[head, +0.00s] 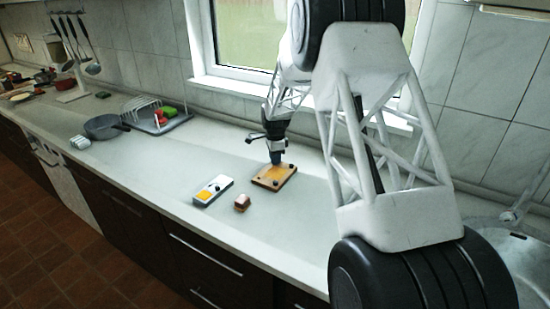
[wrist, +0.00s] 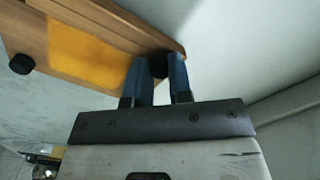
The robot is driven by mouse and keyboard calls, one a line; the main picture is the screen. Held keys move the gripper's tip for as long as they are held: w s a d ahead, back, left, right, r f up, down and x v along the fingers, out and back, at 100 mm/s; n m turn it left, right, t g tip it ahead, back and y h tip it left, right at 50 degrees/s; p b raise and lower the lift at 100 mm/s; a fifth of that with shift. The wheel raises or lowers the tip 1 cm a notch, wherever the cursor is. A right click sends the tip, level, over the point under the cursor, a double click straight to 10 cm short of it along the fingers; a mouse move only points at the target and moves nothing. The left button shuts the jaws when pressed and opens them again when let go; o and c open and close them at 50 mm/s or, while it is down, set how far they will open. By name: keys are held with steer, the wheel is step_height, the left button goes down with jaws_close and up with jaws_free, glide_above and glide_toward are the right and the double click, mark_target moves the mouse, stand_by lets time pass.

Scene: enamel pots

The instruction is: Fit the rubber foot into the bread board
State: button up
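The bread board (head: 274,180) is a wooden slab with a yellow-orange patch, lying on the counter below my gripper. In the wrist view the bread board (wrist: 28,28) fills the upper left. A black rubber foot (wrist: 159,66) shows between the two blue fingers of my gripper (wrist: 161,72), at the board's corner; the fingers look closed against its sides. Whether this foot is seated in the board is hidden. Another black foot (wrist: 21,64) is at a different corner of the board. In the head view my gripper (head: 276,161) points down at the board's far edge.
A white box (head: 222,184) with a yellow patch and dark knob lies left of the board. A small brown block (head: 242,202) is near the front. A dark pan (head: 105,127) and a dish rack (head: 150,118) stand farther left.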

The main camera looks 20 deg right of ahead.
steer(key=o, duration=0.4)
steer(key=shift+o, duration=0.2)
steer(key=shift+r, duration=3.9)
